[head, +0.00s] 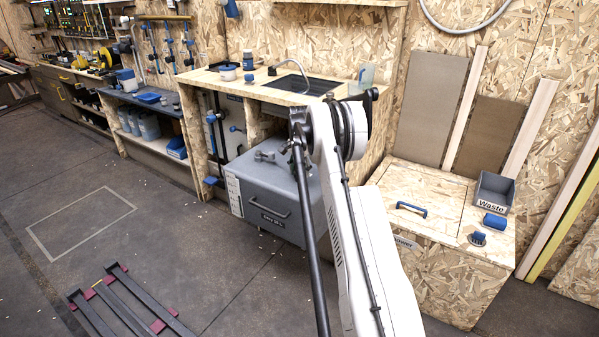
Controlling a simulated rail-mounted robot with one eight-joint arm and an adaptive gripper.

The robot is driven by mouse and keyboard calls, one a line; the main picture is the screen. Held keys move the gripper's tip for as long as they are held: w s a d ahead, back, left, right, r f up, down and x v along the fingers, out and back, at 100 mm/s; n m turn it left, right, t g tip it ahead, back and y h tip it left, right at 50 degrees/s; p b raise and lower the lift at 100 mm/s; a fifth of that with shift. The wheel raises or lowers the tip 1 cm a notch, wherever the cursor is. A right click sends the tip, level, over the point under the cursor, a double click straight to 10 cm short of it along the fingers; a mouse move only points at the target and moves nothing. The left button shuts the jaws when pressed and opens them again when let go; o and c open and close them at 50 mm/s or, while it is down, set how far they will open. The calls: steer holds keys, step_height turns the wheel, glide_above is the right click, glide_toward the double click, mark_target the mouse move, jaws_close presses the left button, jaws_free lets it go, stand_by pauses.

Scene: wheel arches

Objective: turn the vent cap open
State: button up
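No part is labelled as the vent cap, and I cannot tell which one it is. A grey tank (262,205) with a front handle and small white lettering stands under the counter, left of my arm. A grey raised fitting (265,156) sits on its top, too small to tell whether it is turned. On the plywood box at right are a round blue cap-like knob (478,238) and a blue cylinder (495,221). My white arm rises from the bottom middle to a dark joint. I cannot make out my gripper's fingers beyond it.
The plywood counter (225,82) with a sink and tap stands behind the tank. The plywood box (440,195) at right has a blue handle and a grey Waste bin (493,192). Dark metal rails (127,305) lie on the floor at lower left. The floor (160,230) left of the tank is clear.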

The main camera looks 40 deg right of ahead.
mark_target(299, 171)
stand_by(0.3)
steer(key=o, duration=1.1)
step_height(299, 171, up, 12)
steer(key=shift+r, duration=0.1)
stand_by(0.5)
